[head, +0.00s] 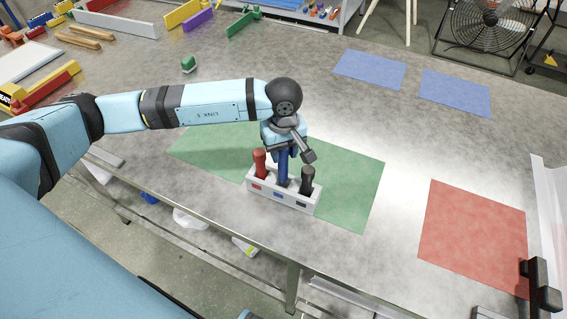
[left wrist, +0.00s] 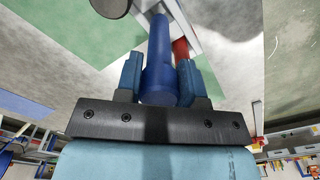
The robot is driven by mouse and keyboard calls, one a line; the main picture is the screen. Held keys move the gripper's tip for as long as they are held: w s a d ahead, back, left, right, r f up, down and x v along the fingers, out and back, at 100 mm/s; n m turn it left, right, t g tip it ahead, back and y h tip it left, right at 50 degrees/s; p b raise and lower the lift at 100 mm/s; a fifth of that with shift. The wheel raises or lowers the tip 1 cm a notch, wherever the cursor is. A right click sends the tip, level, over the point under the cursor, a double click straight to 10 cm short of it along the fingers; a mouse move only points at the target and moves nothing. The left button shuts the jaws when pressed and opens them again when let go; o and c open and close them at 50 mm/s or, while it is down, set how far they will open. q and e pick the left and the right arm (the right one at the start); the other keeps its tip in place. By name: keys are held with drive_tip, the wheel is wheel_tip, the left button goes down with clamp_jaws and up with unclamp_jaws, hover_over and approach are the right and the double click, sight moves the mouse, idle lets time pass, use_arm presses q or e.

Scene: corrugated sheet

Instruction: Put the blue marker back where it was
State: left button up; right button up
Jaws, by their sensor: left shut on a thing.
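The blue marker (head: 283,170) stands upright at the middle place of a small white holder (head: 268,197), between the red marker (head: 260,163) and the black marker (head: 307,180). Its lower end meets the holder top; I cannot tell how deep it sits. The holder front has red, blue and black labels. My left gripper (head: 284,150) is above the holder, shut on the upper part of the blue marker. In the left wrist view, the blue marker (left wrist: 158,50) is between the two fingers, with the red marker (left wrist: 181,49) behind. My right gripper is not clearly seen.
The holder stands on a green mat (head: 345,190) near the front edge of the metal table. A red mat (head: 475,235) lies right, two blue mats (head: 368,69) at the back. A small green object (head: 188,64) and coloured bars (head: 198,20) lie back left.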

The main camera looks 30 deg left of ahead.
sight(283, 166)
use_arm(q)
drive_tip(key=shift+f, duration=2.75)
drive_tip(key=shift+f, duration=0.2)
drive_tip(key=o, duration=0.9)
